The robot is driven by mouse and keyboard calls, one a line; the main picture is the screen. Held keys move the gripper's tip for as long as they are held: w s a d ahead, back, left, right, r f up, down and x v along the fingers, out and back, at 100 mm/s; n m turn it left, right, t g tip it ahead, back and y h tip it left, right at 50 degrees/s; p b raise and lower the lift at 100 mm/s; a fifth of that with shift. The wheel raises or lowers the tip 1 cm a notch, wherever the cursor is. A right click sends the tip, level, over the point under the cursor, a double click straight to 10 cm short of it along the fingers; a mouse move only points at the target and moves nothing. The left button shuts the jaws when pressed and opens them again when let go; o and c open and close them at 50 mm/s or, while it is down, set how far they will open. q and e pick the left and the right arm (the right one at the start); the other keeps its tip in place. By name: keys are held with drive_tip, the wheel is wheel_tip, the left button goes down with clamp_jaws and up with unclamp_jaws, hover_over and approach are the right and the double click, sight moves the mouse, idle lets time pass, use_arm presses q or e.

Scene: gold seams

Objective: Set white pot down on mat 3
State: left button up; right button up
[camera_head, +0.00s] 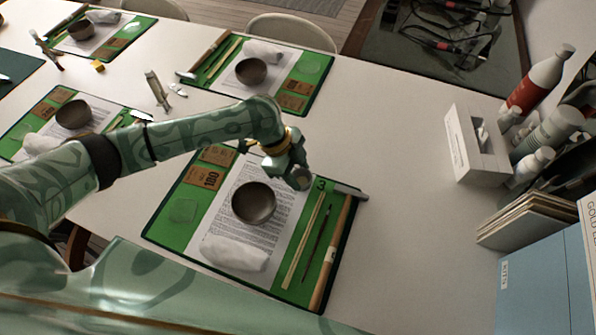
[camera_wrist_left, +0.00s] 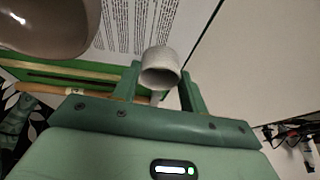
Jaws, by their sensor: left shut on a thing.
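The white pot (camera_wrist_left: 160,68) is a small pale cup. In the left wrist view it sits between the two fingers of my left gripper (camera_wrist_left: 160,88), which is shut on it. In the head view the left gripper (camera_head: 296,172) is over the far part of mat 3 (camera_head: 168,230), near the printed 3, with the pot (camera_head: 300,179) partly hidden at its tip. Mat 3 is green with a printed sheet on it. I cannot tell the gap between pot and mat. My right gripper is not in view.
Mat 3 carries a dark bowl (camera_head: 254,203), a white cloth (camera_head: 234,253), thin sticks (camera_head: 302,240), a wood-handled tool (camera_head: 331,255) and brown cards (camera_head: 203,179). Other set mats lie to the left and behind. Bottles (camera_head: 540,80) and a white box (camera_head: 476,145) stand right; table between is clear.

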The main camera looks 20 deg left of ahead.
use_arm(q)
drive_tip(key=o, duration=1)
drive_tip(key=shift+p+v, duration=2.2)
drive_tip(key=shift+v, duration=3.85)
drive_tip(key=shift+s, duration=0.1)
